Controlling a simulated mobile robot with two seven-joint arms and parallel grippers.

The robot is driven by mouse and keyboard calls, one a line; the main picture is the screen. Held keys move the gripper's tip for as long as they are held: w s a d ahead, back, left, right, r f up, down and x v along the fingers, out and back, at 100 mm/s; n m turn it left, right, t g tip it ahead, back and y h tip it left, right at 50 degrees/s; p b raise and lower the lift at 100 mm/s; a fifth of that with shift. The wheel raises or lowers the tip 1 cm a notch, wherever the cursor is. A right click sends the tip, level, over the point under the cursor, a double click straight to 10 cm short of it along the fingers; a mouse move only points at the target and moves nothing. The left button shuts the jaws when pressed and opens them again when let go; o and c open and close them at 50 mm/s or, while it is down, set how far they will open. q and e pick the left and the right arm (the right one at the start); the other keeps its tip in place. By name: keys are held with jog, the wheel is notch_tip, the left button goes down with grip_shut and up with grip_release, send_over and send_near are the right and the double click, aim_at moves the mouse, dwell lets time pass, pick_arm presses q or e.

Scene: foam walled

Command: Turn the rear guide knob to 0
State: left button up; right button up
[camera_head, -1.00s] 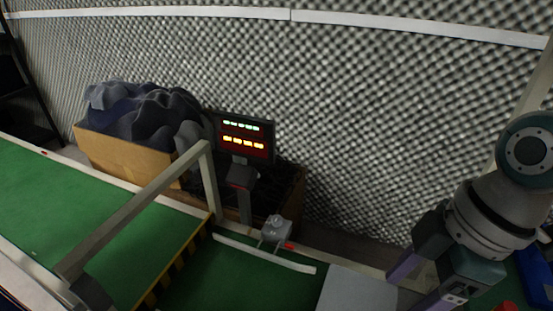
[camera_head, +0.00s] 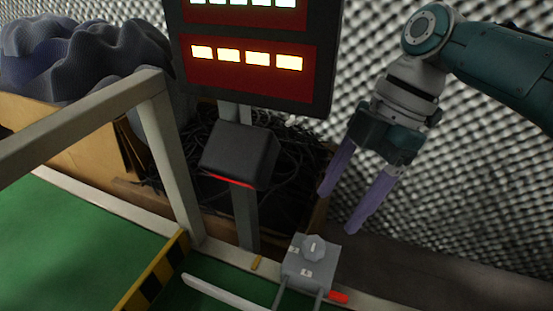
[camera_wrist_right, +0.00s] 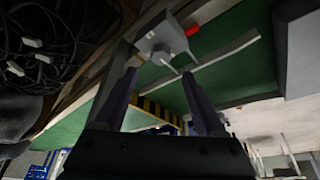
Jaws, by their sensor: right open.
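The rear guide knob (camera_head: 314,248) is a small light-grey faceted knob on top of a grey box (camera_head: 298,265) at the conveyor's far edge. Small white labels lie beside it on the box. My right gripper (camera_head: 338,212) is open and empty, above and slightly right of the knob, apart from it, with its purple fingers pointing down. In the right wrist view the grey box (camera_wrist_right: 160,40) shows beyond the open fingers (camera_wrist_right: 160,80). The knob's exact setting is too small to read. My left gripper is not in view.
A display (camera_head: 255,55) with lit digits stands on a post behind the belt, with a dark box (camera_head: 240,155) below it. A pale frame (camera_head: 170,150) crosses the green conveyor (camera_head: 80,250) at left. A white guide rail (camera_head: 220,292) and red piece (camera_head: 338,297) lie near the knob box.

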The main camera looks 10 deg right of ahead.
aim_at(315, 243)
jog(key=b+x, duration=0.3)
jog(key=x, duration=0.5)
jog(key=shift+s+b, duration=0.2)
jog(key=shift+b, duration=0.1)
jog(key=shift+c, duration=0.5)
grip_shut()
